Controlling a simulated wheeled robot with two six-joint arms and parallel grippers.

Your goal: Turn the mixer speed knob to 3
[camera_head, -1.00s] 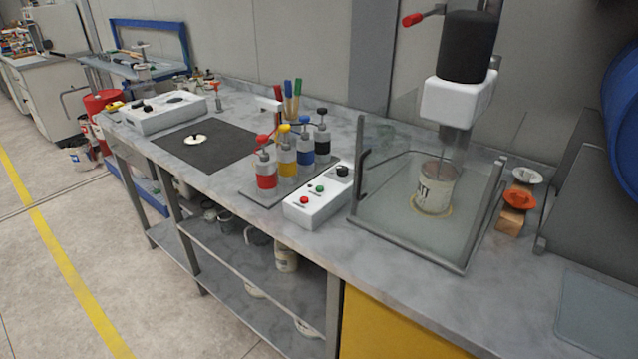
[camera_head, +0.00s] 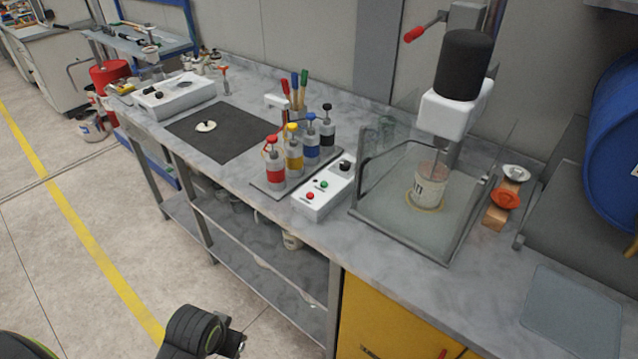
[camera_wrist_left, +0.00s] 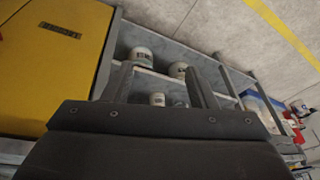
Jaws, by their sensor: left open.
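The mixer control box (camera_head: 322,192) is white and sits on the bench's front edge. It carries a black knob (camera_head: 345,165) at its far end, with a green button (camera_head: 323,183) and a red button (camera_head: 310,196) nearer. The knob's setting is too small to read. The mixer (camera_head: 458,85), with a black motor over a white housing, stands to the right, above a can (camera_head: 430,186) inside a clear guard. In the left wrist view, my left gripper (camera_wrist_left: 160,85) is open and empty, facing the shelves under the bench, away from the box. My right gripper is not seen.
Pump bottles (camera_head: 295,155) stand on a tray left of the box. The guard frame (camera_head: 405,225) is close on the box's right. Below are open shelves (camera_head: 255,255) and a yellow cabinet (camera_head: 385,315). The floor in front is clear.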

